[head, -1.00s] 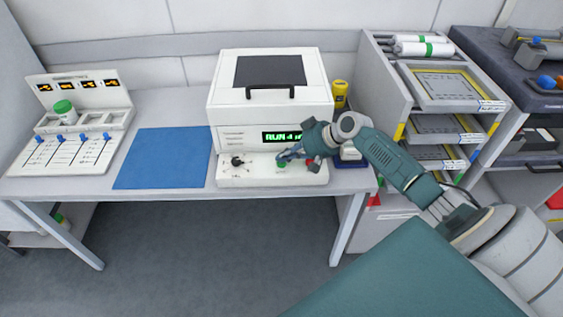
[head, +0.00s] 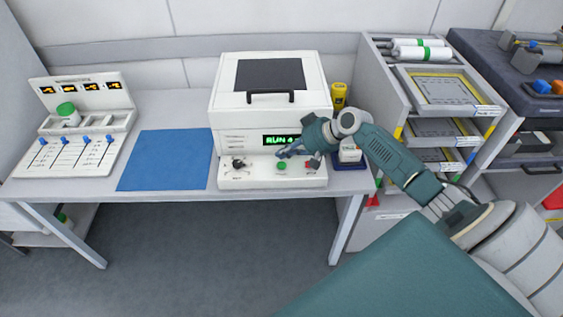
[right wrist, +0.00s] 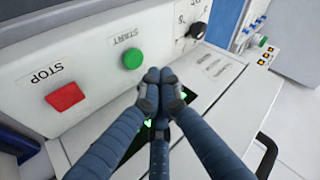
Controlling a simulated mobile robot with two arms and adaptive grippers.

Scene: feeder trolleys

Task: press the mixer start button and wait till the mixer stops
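The mixer (head: 228,100) is a white box with a dark lid window and handle, standing on the bench; its lid is down. Its green display (head: 279,140) reads RUN, with the rest partly hidden by my right gripper. The green START button (head: 281,165) is on the lower front panel and also shows in the right wrist view (right wrist: 132,58). The red STOP button (right wrist: 64,97) is beside it. My right gripper (head: 283,153) has its fingertips together, empty, just in front of the panel and apart from the START button. My left gripper is not in view.
A blue mat (head: 165,160) lies left of the mixer. A yellow container (head: 338,94) is behind my gripper. A drawer trolley (head: 385,75) stands to the right.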

